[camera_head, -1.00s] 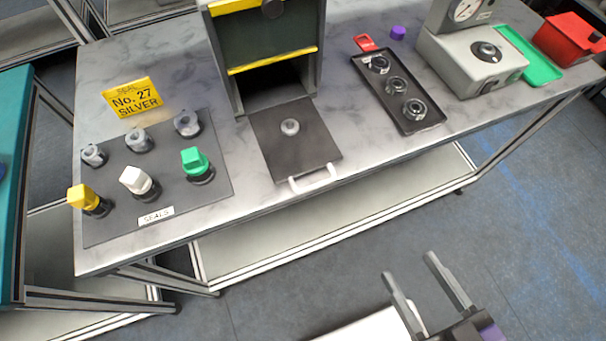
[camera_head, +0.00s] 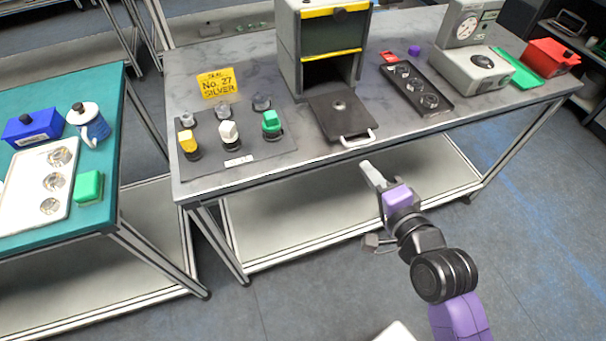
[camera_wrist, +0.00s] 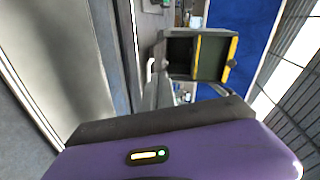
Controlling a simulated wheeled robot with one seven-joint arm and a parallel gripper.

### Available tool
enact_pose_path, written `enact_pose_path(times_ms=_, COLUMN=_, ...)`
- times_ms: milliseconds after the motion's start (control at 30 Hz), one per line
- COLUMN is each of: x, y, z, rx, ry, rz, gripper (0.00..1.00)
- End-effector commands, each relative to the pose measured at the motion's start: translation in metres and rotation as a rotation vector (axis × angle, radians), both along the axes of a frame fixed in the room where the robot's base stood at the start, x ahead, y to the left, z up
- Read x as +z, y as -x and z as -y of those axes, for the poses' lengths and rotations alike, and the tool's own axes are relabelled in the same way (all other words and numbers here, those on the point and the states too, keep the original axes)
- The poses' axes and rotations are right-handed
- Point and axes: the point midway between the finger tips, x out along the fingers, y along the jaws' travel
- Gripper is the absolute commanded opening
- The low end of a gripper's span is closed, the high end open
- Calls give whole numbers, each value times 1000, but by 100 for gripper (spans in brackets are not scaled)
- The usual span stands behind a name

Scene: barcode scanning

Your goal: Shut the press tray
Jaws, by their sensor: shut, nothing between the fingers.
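The press (camera_head: 289,55) is a grey box with yellow bars and an open front on the marble-topped table. Its dark flat tray (camera_head: 357,121) sticks out of the front opening, with a small grey round piece (camera_head: 338,105) on it. A pale bar handle (camera_head: 358,141) is at the tray's front edge. My gripper (camera_head: 369,172) is shut and empty, in front of the table edge just below the handle in the picture. A gap to the handle cannot be judged. The wrist view shows the press (camera_wrist: 180,57) beyond the fingers, which hide most of the tray.
A mat (camera_head: 268,152) with several coloured and grey seals lies left of the press. A black tray (camera_head: 436,108) with metal rings and a grey gauge device (camera_head: 462,66) stand to the right. A teal table (camera_head: 105,150) is at the left. Floor in front is clear.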

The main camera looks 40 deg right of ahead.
Motion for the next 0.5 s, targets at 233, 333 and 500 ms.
enact_pose_path(times_ms=233, x=-21, y=3, z=-8, rx=-29, ry=-226, rz=-10, gripper=0)
enact_pose_path(times_ms=333, x=-22, y=-2, z=-7, rx=-31, ry=-237, rz=-5, gripper=0)
enact_pose_path(times_ms=500, x=-27, y=-23, z=-1, rx=-30, ry=-233, rz=-5, gripper=0)
